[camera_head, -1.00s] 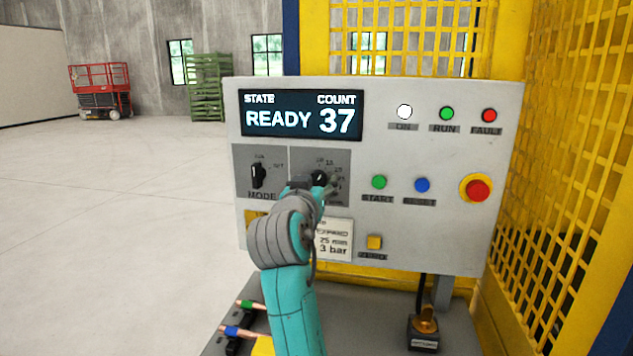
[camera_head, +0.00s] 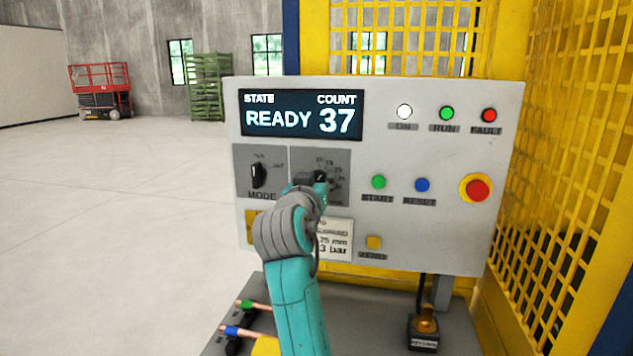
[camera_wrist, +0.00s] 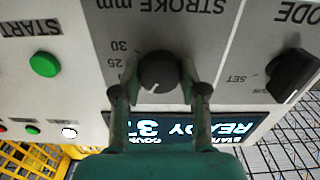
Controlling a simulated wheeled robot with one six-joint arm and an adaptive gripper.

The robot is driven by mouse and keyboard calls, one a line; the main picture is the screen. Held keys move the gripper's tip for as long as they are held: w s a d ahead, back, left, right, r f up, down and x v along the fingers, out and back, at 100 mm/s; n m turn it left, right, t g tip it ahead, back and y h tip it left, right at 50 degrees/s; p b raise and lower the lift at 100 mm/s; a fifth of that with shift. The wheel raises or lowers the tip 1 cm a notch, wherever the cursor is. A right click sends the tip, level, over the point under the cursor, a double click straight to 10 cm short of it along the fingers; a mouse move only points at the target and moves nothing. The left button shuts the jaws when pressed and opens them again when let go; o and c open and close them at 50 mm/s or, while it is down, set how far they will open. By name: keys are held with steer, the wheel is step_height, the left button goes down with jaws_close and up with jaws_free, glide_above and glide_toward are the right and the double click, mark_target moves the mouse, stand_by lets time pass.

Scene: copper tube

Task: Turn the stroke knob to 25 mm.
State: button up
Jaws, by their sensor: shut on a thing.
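The dark round stroke knob (camera_wrist: 158,72) sits on a grey plate (camera_wrist: 224,48) marked "STROKE mm", upside down in the wrist view. My gripper (camera_wrist: 159,70) is shut on the knob, one finger on each side. The white pointer mark on the knob faces down and slightly left in the wrist view, away from the visible 25 and 30 marks at the left. Lower scale marks are partly hidden by a finger. In the head view the knob (camera_head: 320,177) shows just above my gripper (camera_head: 322,187), which is partly hidden by my wrist.
The mode knob (camera_head: 258,175) is close to the left of the stroke plate. Green start (camera_head: 379,182) and blue reset (camera_head: 422,185) buttons and a red emergency button (camera_head: 477,190) are to the right. A card (camera_head: 336,241) reading 25 mm, 3 bar is below, partly covered.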

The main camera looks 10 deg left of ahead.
steer(key=shift+m, duration=0.3)
steer(key=m, duration=1.1)
steer(key=shift+d, duration=0.1)
steer(key=shift+f, duration=0.1)
stand_by(0.4)
steer(key=o, duration=1.1)
steer(key=shift+o, duration=0.2)
steer(key=shift+s, duration=0.1)
steer(key=s, duration=1.1)
steer(key=shift+s+a, duration=0.2)
steer(key=shift+s, duration=0.2)
